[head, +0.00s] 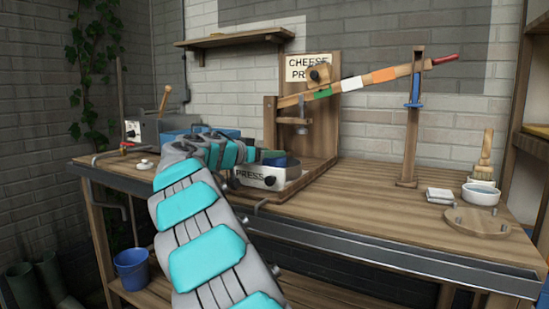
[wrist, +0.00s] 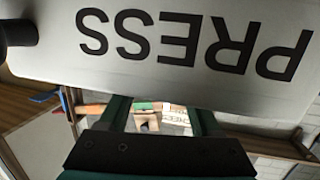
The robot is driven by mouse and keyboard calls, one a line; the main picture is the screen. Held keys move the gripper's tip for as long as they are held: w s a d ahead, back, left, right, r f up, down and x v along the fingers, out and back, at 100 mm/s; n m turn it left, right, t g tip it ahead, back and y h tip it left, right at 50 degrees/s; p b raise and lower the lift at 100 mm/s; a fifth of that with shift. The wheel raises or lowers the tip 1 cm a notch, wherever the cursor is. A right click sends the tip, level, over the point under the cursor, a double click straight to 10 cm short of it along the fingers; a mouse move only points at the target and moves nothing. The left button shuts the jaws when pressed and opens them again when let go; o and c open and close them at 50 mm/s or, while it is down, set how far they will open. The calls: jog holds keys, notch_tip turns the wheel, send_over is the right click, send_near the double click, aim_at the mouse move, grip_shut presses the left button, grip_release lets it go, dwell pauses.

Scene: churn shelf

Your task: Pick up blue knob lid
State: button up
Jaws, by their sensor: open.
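My gripper (head: 268,156) is at the front of the cheese press, beside the white block marked PRESS (head: 262,177). Its green fingers (wrist: 162,108) are apart in the wrist view, with nothing seen between them. The PRESS face fills the upper part of the wrist view, upside down and very close; I cannot tell whether the fingers touch it. A dark blue piece (head: 290,162) shows just past the fingertips on top of the block. It may be the blue knob lid, but no knob is clear and my gripper partly hides it.
The cheese press (head: 333,125) stands behind, its long lever (head: 383,76) sloping up right to a post (head: 411,140). A white bowl (head: 481,194), round board (head: 476,223) and white stack (head: 440,195) lie right. A small white knobbed lid (head: 145,164) lies left. The bench (head: 360,225) centre-right is clear.

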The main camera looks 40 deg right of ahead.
grip_shut()
dwell(0.4)
jog(key=shift+r, duration=0.15)
